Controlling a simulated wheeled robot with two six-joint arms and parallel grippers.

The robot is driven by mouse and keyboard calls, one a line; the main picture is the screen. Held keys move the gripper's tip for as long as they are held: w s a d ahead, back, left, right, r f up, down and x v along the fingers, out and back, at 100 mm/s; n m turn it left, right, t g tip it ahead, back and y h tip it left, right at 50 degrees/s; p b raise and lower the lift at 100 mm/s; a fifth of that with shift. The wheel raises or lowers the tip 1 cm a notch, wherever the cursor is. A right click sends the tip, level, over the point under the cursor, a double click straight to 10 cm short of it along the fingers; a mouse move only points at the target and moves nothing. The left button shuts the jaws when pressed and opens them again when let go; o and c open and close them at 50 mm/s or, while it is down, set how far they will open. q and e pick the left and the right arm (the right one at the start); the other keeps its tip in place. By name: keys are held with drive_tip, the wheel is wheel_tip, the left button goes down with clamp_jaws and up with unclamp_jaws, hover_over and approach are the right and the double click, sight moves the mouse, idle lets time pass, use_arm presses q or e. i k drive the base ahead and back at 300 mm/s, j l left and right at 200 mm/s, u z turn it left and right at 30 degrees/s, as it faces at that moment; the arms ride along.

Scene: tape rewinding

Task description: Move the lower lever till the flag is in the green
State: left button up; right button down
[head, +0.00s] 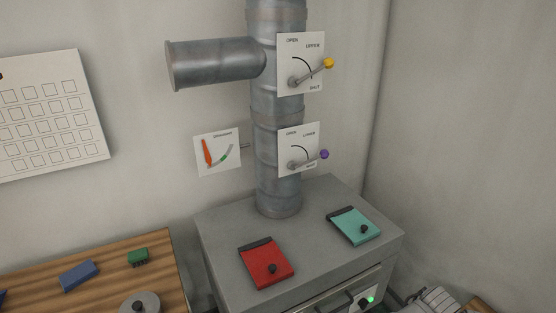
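The lower lever (308,160) has a purple knob and sits on a white plate (288,135) marked OPEN, LOWER and SHUT, on the grey vertical pipe. Its arm points right and slightly up, close to the SHUT end. The draught gauge (217,152) is a white plate left of the pipe. Its orange-red flag (207,151) stands near upright at the left end of the curved scale. The small green zone (224,156) is to the right of the flag, which is apart from it. Neither of my grippers is in view.
The upper lever (311,72) with a yellow knob is on its own plate above. A grey cabinet (220,241) stands below the pipe, bearing a red clipboard-like box (265,265) and a teal one (355,227). A wooden table (110,280) with small blocks is at lower left.

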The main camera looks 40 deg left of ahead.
sight(324, 154)
drive_tip(key=u, duration=1.25)
